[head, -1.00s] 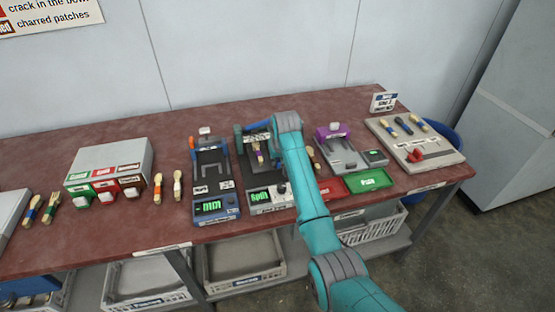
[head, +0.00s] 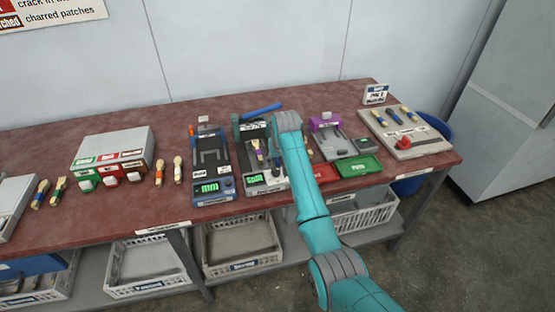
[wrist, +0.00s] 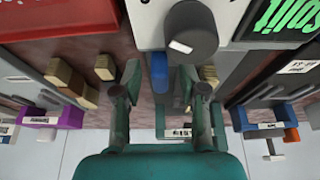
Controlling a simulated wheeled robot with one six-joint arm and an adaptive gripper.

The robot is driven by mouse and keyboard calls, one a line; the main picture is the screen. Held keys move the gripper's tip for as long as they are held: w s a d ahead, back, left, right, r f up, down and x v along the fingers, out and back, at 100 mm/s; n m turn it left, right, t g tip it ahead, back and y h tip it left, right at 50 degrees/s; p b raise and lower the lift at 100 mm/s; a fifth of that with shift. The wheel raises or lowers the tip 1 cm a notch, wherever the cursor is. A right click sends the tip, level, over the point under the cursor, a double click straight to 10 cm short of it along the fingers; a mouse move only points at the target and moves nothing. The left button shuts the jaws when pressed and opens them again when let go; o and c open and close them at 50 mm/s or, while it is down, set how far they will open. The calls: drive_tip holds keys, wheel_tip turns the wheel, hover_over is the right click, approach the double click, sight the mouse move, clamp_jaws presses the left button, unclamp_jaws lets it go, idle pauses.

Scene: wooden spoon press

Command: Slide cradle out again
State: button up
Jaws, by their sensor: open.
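The middle press (head: 243,135) has a dark frame, a dark green post at its back left and a lit green display. A spoon with a purple band (head: 257,150) lies in its middle, over the cradle area. The cradle itself is partly hidden and hard to make out. A blue bar (head: 262,110) slants upward at the press's back. My gripper (wrist: 160,72) is open, its fingers apart. A blue piece shows between them in the wrist view (wrist: 158,72); I cannot tell whether they touch it. In the head view my arm covers the press's right side and hides the fingers.
A dark round knob (wrist: 190,35) on the press front is close to the fingers. The blue-fronted gauge (head: 210,160) stands left, the purple-topped device (head: 328,135) right, with a green tray (head: 360,167) in front. Loose spoons (head: 168,171) lie further left.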

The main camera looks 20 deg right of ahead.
drive_tip(key=shift+r, duration=0.1)
drive_tip(key=v, duration=1.1)
drive_tip(key=shift+s+r, duration=0.2)
drive_tip(key=shift+r, duration=0.15)
